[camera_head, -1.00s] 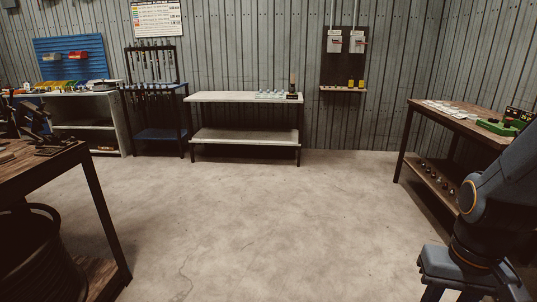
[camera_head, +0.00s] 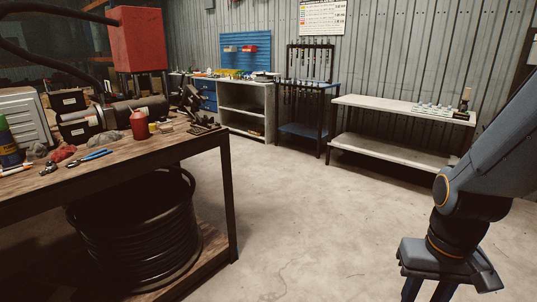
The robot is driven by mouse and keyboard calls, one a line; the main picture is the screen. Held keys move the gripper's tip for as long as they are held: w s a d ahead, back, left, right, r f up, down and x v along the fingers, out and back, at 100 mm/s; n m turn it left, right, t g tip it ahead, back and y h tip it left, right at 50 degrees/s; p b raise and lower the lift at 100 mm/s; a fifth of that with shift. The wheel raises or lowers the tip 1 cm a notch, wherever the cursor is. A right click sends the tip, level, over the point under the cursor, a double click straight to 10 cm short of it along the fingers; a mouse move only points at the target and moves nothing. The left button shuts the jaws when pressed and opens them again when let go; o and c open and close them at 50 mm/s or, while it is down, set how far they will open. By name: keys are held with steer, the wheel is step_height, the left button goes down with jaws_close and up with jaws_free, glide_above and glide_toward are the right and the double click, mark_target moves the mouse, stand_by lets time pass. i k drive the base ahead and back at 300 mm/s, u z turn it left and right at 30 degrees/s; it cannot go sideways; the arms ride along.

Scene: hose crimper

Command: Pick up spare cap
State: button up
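I cannot make out a spare cap for certain in this view. Small pale pieces (camera_head: 432,109) stand on the light bench at the right, too small to identify. My gripper (camera_head: 425,292) hangs at the lower right, in front of the floor and well away from the benches. Its fingers run down past the bottom edge of the picture, so their tips are hidden. Nothing shows in the visible part of it.
A wooden workbench (camera_head: 150,155) fills the left, bearing a red bottle (camera_head: 139,124), blue-handled pliers (camera_head: 90,157) and other tools. A black hose coil (camera_head: 135,235) sits beneath. A blue-shelved rack (camera_head: 305,130) and light bench (camera_head: 385,105) line the wall. The middle floor is clear.

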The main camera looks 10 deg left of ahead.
mark_target(153, 126)
steer(key=u, duration=0.9)
steer(key=i, duration=0.8)
steer(key=u, duration=0.55)
steer(key=i, duration=1.65)
steer(key=u, duration=0.3)
